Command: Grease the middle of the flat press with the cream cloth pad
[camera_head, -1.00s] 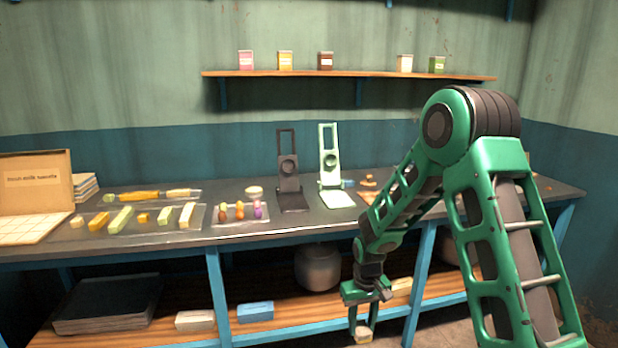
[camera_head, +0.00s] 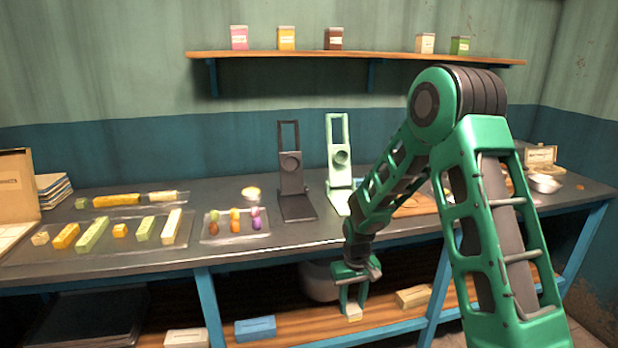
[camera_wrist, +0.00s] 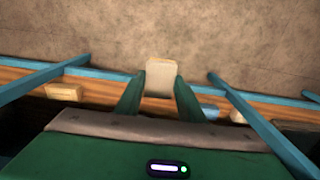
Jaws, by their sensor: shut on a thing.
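My gripper (camera_head: 353,302) is shut on the cream cloth pad (camera_head: 354,314), which hangs from the fingertips in front of the bench, below its top. In the wrist view the pad (camera_wrist: 161,77) sits between the two green fingers. Two upright presses stand open on the bench: a dark grey one (camera_head: 292,180) and a pale green one (camera_head: 340,165). Each has a tall frame with a round disc and a plate at its foot. I cannot tell for sure which is the flat press. My arm partly covers the bench right of the pale green press.
The bench edge (camera_head: 240,252) lies above and behind my gripper. A clear tray (camera_head: 212,241) of small coloured pieces and a small pale cup (camera_head: 251,193) stand left of the presses. A lower shelf (camera_head: 290,328) holds several blocks. A wall shelf (camera_head: 380,55) carries small tins.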

